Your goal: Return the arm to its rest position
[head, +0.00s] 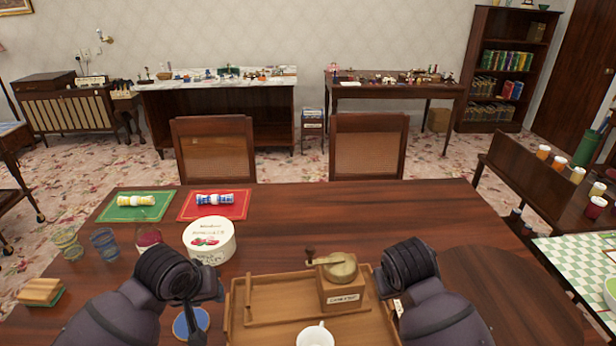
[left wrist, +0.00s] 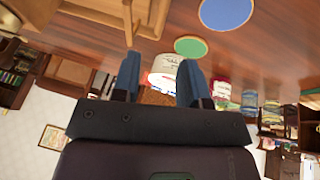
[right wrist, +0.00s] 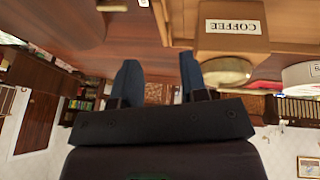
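Both of my arms reach in from the bottom of the head view over the dark wooden table (head: 360,225). My left gripper (head: 190,292) is above the table, left of a wooden tray (head: 237,318). In the left wrist view its two fingers (left wrist: 156,72) stand apart with nothing held between them. My right gripper (head: 385,290) is at the tray's right side, beside the coffee grinder (head: 340,290). In the right wrist view its fingers (right wrist: 158,75) are apart and empty, and the grinder's COFFEE label (right wrist: 233,27) shows close by.
On the tray is a white mug (head: 316,335).

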